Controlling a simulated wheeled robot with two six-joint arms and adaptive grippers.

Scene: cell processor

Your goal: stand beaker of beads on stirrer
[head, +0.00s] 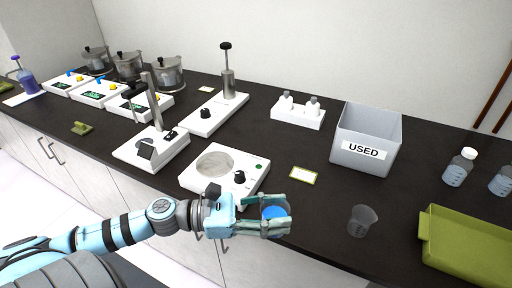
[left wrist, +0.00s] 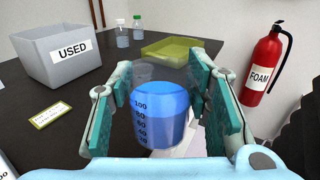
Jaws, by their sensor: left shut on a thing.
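A clear beaker (head: 274,212) with blue contents is between the fingers of my left gripper (head: 276,214). In the left wrist view the beaker (left wrist: 160,115) looks upright, with printed graduations, and the green finger pads stand on both sides of it. I cannot make out single beads. The gripper is shut on the beaker near the counter's front edge. The white stirrer (head: 196,180), with a round grey plate (head: 215,163) and a black knob, sits just behind and left of the gripper. Its plate is bare. My right gripper is not in view.
An empty beaker (head: 363,221) stands to the right. Behind are a label card (head: 304,175) and a grey USED bin (head: 360,160). A green tray (head: 430,240) lies far right. A white stand device (head: 150,150) is left of the stirrer.

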